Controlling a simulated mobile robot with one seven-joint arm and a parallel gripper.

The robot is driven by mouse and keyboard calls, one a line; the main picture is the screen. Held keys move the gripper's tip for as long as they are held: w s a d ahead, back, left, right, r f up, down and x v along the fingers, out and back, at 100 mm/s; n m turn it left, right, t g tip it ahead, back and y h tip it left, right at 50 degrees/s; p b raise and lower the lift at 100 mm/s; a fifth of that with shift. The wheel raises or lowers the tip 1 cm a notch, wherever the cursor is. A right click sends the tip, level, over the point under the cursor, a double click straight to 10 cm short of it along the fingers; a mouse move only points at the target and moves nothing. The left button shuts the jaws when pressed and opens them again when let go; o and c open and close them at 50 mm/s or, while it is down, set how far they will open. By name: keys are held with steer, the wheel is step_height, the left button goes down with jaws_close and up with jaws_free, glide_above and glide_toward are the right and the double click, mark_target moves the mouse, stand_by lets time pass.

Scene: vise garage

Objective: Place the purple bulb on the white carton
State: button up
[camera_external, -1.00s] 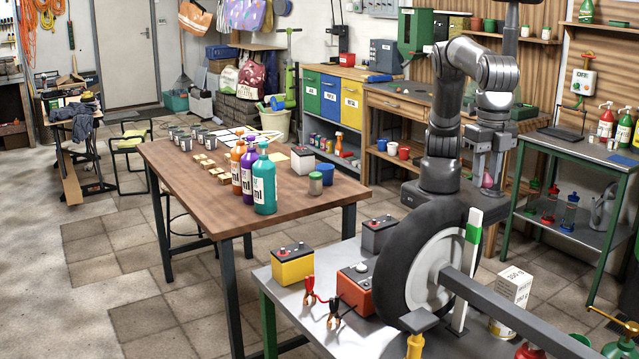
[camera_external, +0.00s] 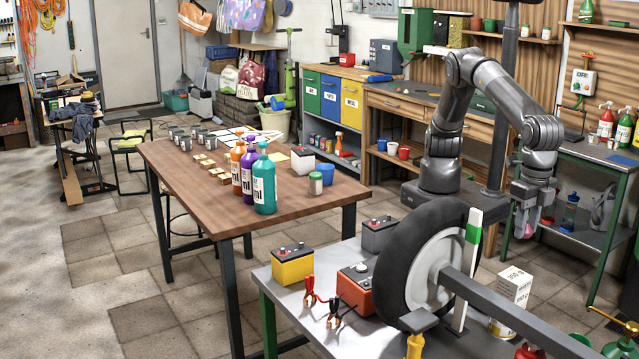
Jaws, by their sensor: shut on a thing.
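My gripper (camera_external: 526,220) is at the right, pointing down, shut on the purple bulb (camera_external: 524,230). The bulb looks small and pinkish-purple, and shows partly at the fingertips. The white carton (camera_external: 512,287), with dark printing on its side, stands low at the right, behind the grey bar. The gripper and bulb are above the carton in the picture, with a visible gap between them. The bar hides part of the area around the carton's foot.
A large black tyre (camera_external: 425,260) on a grey bench stands left of the carton. A green-framed shelf table (camera_external: 570,215) with bottles stands close to the gripper on the right. A wooden table (camera_external: 215,195) with bottles is at the left. Tiled floor shows around the carton.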

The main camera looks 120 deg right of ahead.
mark_target(516, 275)
step_height(516, 275, down, 10)
stand_by(0.5)
steer(key=shift+f, duration=0.15)
steer(key=o, duration=0.9)
steer(key=shift+o, duration=0.2)
step_height(516, 275, up, 12)
steer(key=shift+r, duration=0.2)
